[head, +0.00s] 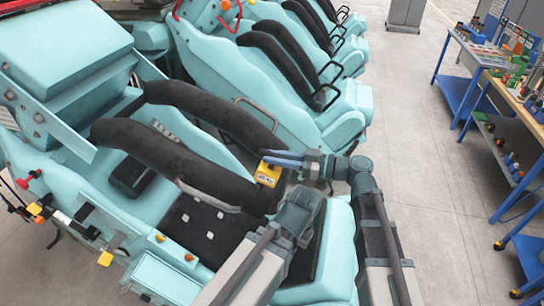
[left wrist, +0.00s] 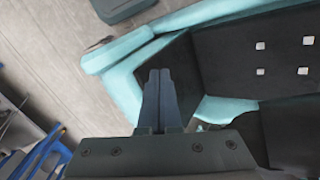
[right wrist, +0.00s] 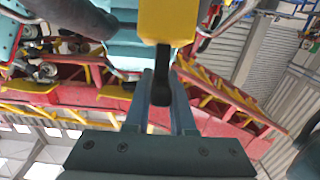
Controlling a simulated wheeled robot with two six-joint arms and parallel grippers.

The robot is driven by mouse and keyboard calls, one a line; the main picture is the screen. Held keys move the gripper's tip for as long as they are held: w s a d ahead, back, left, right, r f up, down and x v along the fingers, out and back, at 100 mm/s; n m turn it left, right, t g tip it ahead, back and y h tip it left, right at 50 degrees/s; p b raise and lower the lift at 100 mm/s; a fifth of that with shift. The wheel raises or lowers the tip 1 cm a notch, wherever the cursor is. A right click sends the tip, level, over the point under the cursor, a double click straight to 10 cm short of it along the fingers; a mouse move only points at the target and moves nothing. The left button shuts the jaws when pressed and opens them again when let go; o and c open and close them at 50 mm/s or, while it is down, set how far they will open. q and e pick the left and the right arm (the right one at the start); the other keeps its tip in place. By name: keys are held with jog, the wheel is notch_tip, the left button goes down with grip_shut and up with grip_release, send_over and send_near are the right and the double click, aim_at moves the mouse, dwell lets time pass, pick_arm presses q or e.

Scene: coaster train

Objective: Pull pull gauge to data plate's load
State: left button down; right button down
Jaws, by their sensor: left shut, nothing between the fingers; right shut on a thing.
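The yellow pull gauge (head: 268,174) hangs beside the black padded restraint of the near coaster seat, with a small dark display that I cannot read. My right gripper (head: 274,157) is shut on it from the right. In the right wrist view the gauge's yellow body (right wrist: 166,20) stands above, and its black lower end (right wrist: 163,80) runs between my right fingers. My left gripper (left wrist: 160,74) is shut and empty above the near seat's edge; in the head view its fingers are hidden. A small pale label (head: 164,130) is on the turquoise shell; I cannot tell whether it is the data plate.
Black padded restraints (head: 205,110) and a metal grab handle (head: 207,197) cross the near seat. More turquoise cars stand behind. A blue workbench (head: 500,95) with tools stands at the right. The grey floor (head: 430,190) between is clear.

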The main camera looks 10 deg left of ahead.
jog(key=shift+w+r, duration=0.15)
jog(key=shift+r, duration=0.05)
jog(key=c, duration=0.8)
grip_release()
jog(key=shift+o, duration=0.2)
jog(key=d, duration=1.4)
jog(key=shift+s, duration=0.35)
jog(key=shift+f, duration=0.1)
